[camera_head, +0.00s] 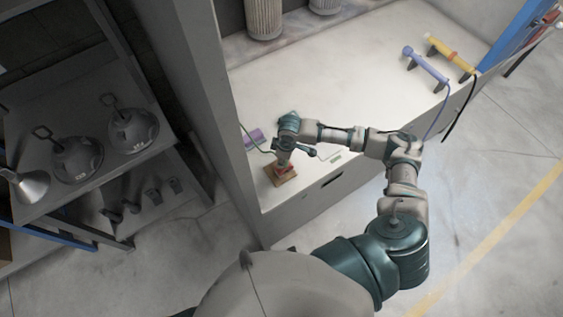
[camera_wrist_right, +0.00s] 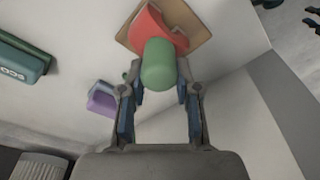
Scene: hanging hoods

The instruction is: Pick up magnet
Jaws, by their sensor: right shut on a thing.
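The magnet (camera_wrist_right: 158,62) has a green rounded grip and a red body, in the upper middle of the right wrist view. Its red part (camera_head: 283,168) shows small in the head view, on or just over a square brown wooden base (camera_head: 270,177). I cannot tell whether the two touch. My right gripper (camera_wrist_right: 160,88) is shut on the green grip, one finger on each side. In the head view my right gripper (camera_head: 285,156) is above the base, near the bench's front left corner. My left gripper is not in view.
The white bench (camera_head: 340,75) has free room in its middle. A purple object (camera_head: 254,137) lies near the magnet. A blue tool (camera_head: 425,65) and a yellow tool (camera_head: 450,52) stand at the back right. Grey hoods (camera_head: 78,158) sit on a shelf left of a post.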

